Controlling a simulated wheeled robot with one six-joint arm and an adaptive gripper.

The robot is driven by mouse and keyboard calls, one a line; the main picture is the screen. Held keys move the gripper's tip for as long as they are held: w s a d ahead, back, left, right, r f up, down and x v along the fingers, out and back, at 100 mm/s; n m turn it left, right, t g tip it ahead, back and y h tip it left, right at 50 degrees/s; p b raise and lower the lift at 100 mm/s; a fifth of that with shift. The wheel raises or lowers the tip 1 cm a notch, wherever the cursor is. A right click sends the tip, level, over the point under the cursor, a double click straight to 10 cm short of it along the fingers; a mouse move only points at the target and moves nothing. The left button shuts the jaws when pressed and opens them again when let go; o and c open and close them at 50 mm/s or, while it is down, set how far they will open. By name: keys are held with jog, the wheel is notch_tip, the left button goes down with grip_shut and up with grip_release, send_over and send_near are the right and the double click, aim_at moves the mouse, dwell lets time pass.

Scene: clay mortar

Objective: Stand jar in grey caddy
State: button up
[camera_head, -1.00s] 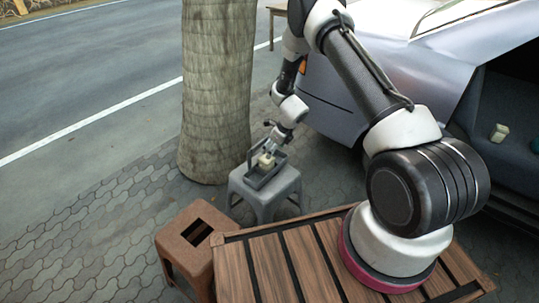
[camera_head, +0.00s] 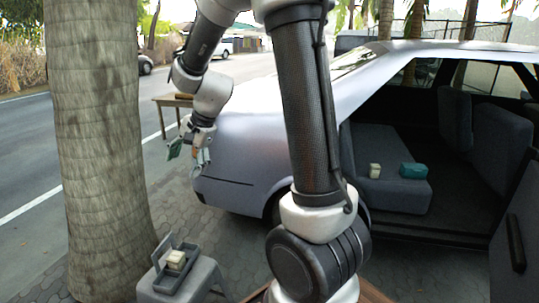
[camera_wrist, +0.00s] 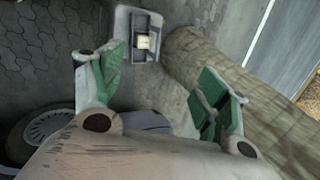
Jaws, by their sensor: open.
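A cream jar-like block (camera_head: 176,259) sits inside the grey caddy (camera_head: 160,286), which stands on a grey stool (camera_head: 205,278) at the lower left of the head view. The wrist view also shows the pale jar (camera_wrist: 143,42) within the caddy (camera_wrist: 134,56). Whether it stands fully upright is too small to tell. My gripper (camera_head: 188,152) is raised well above and apart from the caddy, beside the car's rear. Its green-padded fingers are spread and empty in the wrist view (camera_wrist: 160,92). A similar cream item (camera_head: 375,170) rests on the car seat.
A teal box (camera_head: 413,171) lies on the car seat (camera_head: 400,195). The silver car (camera_head: 240,150) stands open-sided at the right. A thick tree trunk (camera_head: 100,150) rises left of the stool. A small wooden table (camera_head: 174,101) stands behind.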

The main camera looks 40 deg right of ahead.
jog(key=s+d+r+n+h, duration=0.1)
jog(key=s+d+r+n, duration=0.2)
jog(key=s, duration=0.6)
jog(key=s+d+r+n+h, duration=0.1)
jog(key=s+d+r+n, duration=0.2)
jog(key=s, duration=0.6)
jog(key=s+d+r+n+h, duration=0.1)
jog(key=s+d+r+n, duration=0.2)
jog(key=s+n, duration=0.3)
jog(key=s, duration=0.3)
jog(key=shift+r+h, duration=0.2)
jog(key=shift+h, duration=0.2)
